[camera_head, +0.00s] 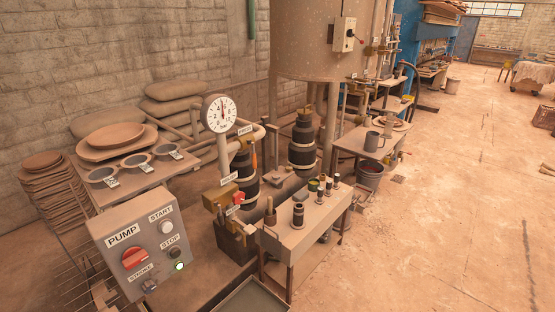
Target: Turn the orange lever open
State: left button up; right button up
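A small orange lever (254,160) hangs roughly vertical below a brass-coloured valve body (246,143) on the pipe behind the pressure gauge (218,113). A white label (245,129) sits just above that valve; its text is too small to read surely. A separate red handle (239,198) sits on a lower brass valve (221,197) in front of the black pump cylinders. Neither of my grippers is in view, and nothing touches the orange lever.
A grey pump control box (140,245) with a red knob and lit green light stands at the front left. A narrow bench (290,240) with jars and small parts stands right of the pump. A large tank (315,40) is behind. Open floor (450,200) lies to the right.

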aim_at(254, 156)
jog(key=z, duration=1.15)
jog(key=i, duration=4.1)
jog(key=u, duration=4.1)
